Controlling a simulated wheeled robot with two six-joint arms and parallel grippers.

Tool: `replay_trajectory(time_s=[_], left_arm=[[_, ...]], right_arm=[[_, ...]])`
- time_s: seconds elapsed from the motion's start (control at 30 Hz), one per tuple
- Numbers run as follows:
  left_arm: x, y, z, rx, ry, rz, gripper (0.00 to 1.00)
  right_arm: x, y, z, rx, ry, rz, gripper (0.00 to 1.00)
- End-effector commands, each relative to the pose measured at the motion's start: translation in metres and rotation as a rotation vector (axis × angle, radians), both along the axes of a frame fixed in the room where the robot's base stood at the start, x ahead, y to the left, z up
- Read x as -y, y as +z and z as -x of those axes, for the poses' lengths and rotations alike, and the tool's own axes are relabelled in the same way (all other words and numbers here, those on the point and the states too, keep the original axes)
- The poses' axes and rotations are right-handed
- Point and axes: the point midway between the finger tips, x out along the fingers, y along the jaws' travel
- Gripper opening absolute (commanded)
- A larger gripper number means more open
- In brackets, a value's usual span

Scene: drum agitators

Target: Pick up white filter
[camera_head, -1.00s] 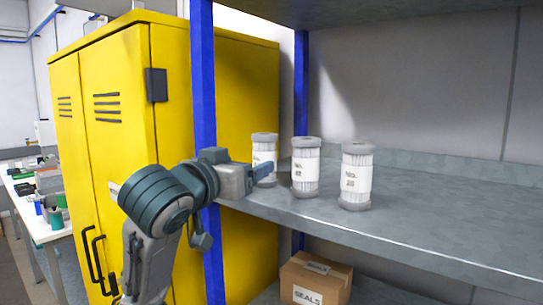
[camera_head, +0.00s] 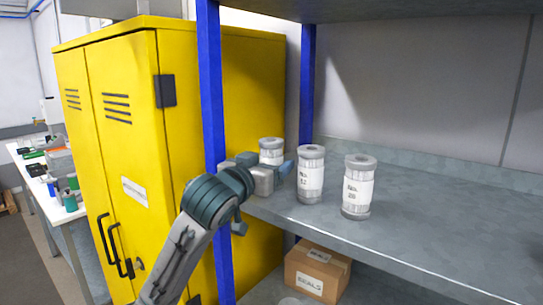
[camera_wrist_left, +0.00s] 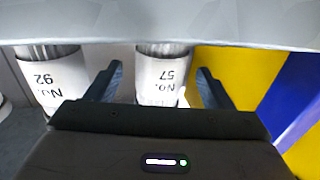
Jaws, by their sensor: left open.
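Three white filters with grey end caps and paper labels stand upright in a row on the grey shelf: a left one (camera_head: 271,146), a middle one (camera_head: 310,175) and a right one (camera_head: 358,188). My left gripper (camera_head: 284,170) is open at the shelf's front edge, in front of the left filter, and hides its lower part. In the left wrist view my gripper's fingers (camera_wrist_left: 157,84) are spread, with the left filter (camera_wrist_left: 160,68) showing between them, apart from both. The middle filter (camera_wrist_left: 47,72) shows outside the left finger. My right gripper is not in view.
A blue post (camera_head: 212,110) and yellow cabinet (camera_head: 130,120) stand left of the filters. Another shelf (camera_head: 420,12) is overhead. A cardboard box (camera_head: 317,270) sits below. The shelf right of the filters (camera_head: 450,215) is clear.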

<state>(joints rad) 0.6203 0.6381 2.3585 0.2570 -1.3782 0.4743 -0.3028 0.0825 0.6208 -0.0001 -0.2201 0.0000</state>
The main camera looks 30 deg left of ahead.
Motion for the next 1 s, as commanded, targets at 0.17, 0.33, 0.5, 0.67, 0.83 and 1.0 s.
replay_trajectory(time_s=[0.17, 0.33, 0.5, 0.67, 0.83, 1.0], left_arm=[[-0.002, 0.002, -0.019, -0.001, -0.001, 0.001, 0.75], [-0.003, 0.000, -0.021, 0.000, 0.000, -0.001, 0.75], [-0.002, 0.000, -0.021, 0.000, 0.000, -0.001, 0.57], [-0.002, 0.000, -0.021, 0.000, 0.000, -0.001, 0.26], [-0.002, 0.001, -0.021, 0.001, -0.001, -0.001, 0.26], [-0.003, 0.003, -0.022, 0.001, -0.001, -0.001, 0.25]], right_arm=[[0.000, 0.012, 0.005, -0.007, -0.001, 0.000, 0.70], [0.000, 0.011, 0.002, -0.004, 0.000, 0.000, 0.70], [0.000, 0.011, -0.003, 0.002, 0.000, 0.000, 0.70], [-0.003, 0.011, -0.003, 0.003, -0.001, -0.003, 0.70], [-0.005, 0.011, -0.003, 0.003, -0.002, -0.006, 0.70], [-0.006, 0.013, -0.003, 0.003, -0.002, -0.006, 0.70]])
